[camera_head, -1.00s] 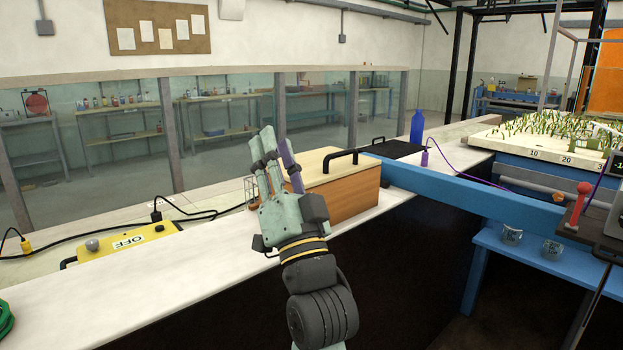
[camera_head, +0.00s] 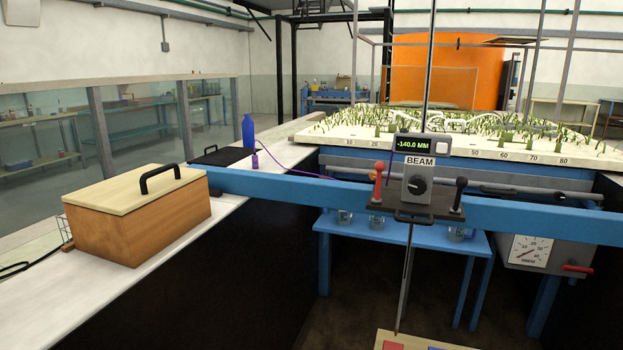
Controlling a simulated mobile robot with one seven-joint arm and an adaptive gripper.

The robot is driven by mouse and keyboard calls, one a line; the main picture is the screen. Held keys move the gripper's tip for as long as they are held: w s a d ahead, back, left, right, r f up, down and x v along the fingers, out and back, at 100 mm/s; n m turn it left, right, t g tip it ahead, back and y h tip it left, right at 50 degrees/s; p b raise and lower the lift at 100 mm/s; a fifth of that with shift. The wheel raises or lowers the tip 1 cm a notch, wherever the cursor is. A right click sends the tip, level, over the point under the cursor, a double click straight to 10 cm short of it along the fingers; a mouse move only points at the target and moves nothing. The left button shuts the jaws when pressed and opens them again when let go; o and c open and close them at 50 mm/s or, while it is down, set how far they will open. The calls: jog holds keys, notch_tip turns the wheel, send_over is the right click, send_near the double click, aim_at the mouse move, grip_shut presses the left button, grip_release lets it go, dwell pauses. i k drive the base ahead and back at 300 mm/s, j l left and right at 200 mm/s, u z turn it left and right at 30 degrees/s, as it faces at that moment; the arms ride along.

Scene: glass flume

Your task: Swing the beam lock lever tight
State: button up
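The blue beam (camera_head: 290,189) runs across the view from the left bench to the right edge. On it sits a carriage with a box labelled BEAM (camera_head: 420,178), a black knob and a display reading -140.0 MM. A red-knobbed lever (camera_head: 378,180) stands nearly upright at the carriage's left. A black-knobbed lever (camera_head: 459,193) stands at its right, leaning slightly. No label shows which lever is the beam lock. A thin vertical rod passes through the carriage. My gripper is out of view.
A wooden box (camera_head: 140,215) with a black handle, a black case (camera_head: 222,156) and a blue bottle (camera_head: 248,131) stand on the left white bench. A planted bed (camera_head: 345,140) lies behind the beam. A blue low table (camera_head: 400,238) and a dial unit (camera_head: 530,248) are below.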

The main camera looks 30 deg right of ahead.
aim_at(462, 182)
jog(key=z, duration=1.25)
